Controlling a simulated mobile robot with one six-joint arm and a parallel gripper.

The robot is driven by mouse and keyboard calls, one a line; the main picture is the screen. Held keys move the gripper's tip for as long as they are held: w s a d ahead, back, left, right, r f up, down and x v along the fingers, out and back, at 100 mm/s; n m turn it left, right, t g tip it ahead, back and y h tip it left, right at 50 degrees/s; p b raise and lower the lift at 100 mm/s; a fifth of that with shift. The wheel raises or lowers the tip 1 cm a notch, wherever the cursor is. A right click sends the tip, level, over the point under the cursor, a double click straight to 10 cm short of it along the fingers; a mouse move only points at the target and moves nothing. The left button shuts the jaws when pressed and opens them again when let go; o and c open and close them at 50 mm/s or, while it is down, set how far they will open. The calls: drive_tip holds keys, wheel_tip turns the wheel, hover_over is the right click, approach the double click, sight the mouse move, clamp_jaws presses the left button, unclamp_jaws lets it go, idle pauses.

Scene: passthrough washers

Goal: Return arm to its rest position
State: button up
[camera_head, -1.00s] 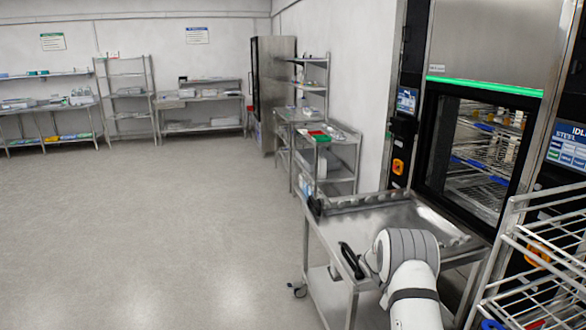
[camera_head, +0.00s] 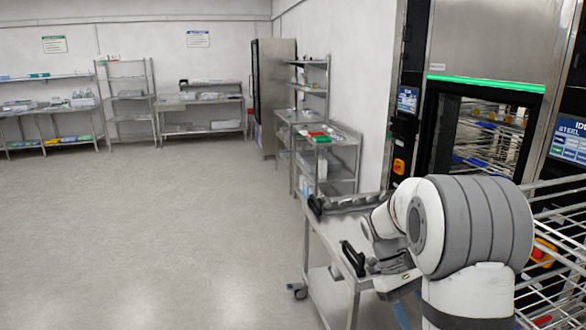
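My white and grey arm (camera_head: 478,235) rises large at the lower right, in front of the steel cart and the washer. It is bent, with its big grey-banded joint nearest the camera and a smaller white link (camera_head: 385,222) reaching left over the cart. Another white link (camera_head: 398,283) shows low behind it.
The steel cart (camera_head: 326,232) with black handles (camera_head: 353,259) stands beside the arm. The washer (camera_head: 485,45) has its opening showing racks inside. A wire rack (camera_head: 560,215) is at the right edge. The floor (camera_head: 150,230) at left is clear.

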drive_tip(key=s+a+m+t+y+b, duration=0.1)
drive_tip(key=s+a+t+y+b, duration=0.1)
drive_tip(key=s+a+t, duration=0.3)
drive_tip(key=s+a+m+t+y+b, duration=0.2)
drive_tip(key=s+a+t, duration=0.3)
drive_tip(key=s, duration=0.5)
drive_tip(key=shift+a+f+b, duration=0.25)
drive_tip(key=shift+a+b, duration=0.15)
drive_tip(key=shift+b, duration=0.25)
